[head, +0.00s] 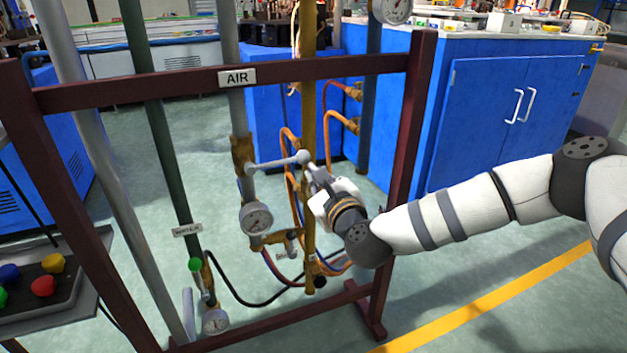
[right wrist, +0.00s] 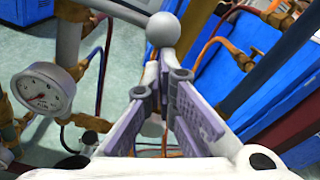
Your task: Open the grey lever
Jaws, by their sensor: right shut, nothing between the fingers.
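The grey lever (head: 275,163) sticks out to the right from the brass valve on the grey AIR pipe, roughly level, with a round ball at its free end. My right gripper (head: 312,172) is just below and right of that ball, with its fingers shut and empty. In the right wrist view the ball (right wrist: 163,30) sits just beyond the tips of my right gripper (right wrist: 164,62). I cannot tell whether the fingertips touch it. My left gripper is not in view.
A pressure gauge (head: 256,219) hangs below the valve and also shows in the right wrist view (right wrist: 42,90). A yellow pipe (head: 308,80) stands close behind the ball. A dark red frame (head: 150,90) surrounds the pipes. Orange hoses (head: 287,150) hang behind.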

